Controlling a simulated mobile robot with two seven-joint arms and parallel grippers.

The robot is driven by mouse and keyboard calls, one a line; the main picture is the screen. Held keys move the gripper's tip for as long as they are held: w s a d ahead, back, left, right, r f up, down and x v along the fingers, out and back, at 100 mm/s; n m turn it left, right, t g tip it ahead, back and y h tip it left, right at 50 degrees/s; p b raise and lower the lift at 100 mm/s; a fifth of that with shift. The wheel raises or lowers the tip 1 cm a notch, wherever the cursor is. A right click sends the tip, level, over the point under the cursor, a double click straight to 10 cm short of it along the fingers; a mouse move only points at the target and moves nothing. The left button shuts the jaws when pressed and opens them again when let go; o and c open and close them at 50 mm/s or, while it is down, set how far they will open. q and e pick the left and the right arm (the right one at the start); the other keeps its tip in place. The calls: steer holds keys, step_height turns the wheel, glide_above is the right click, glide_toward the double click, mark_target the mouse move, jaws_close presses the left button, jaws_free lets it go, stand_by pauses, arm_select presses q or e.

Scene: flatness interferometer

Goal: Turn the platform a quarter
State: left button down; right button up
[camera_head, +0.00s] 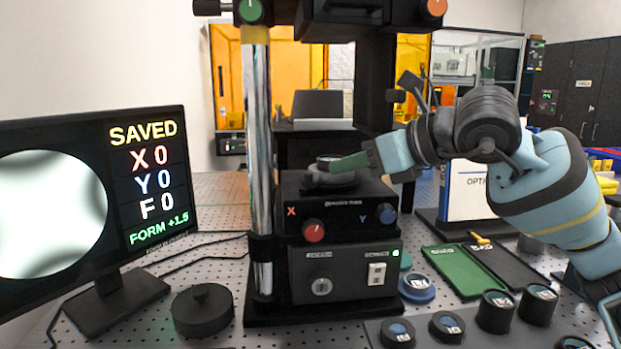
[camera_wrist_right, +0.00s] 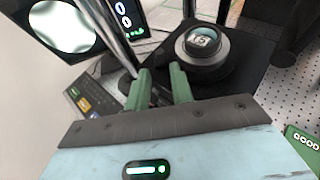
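The platform (camera_head: 318,182) is a dark round stage on top of the black tilt unit, inside the interferometer frame. In the right wrist view it shows as a dark round base (camera_wrist_right: 236,84) carrying a grey ring with a lens-like part (camera_wrist_right: 203,42) that bears a label. My right gripper (camera_head: 334,166) reaches in from the right, low over the platform. Its two green fingers also show in the right wrist view (camera_wrist_right: 161,76), apart with a dark gap between them, by the platform's edge. I see nothing clearly held, and contact cannot be told. My left gripper is not in view.
A monitor (camera_head: 150,262) stands at left, reading X 0, Y 0, F 0. A red knob (camera_head: 313,230) and a blue knob (camera_head: 387,213) flank the unit's front. A chrome post (camera_head: 261,160) stands left of the platform. Several labelled round parts sit on a dark tray (camera_head: 470,338) at front right.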

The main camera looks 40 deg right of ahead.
mark_target(309, 174)
steer(key=p+x, duration=0.1)
steer(key=x, duration=0.6)
steer(key=shift+w+a, duration=0.1)
steer(key=shift+w, duration=0.2)
jaws_close()
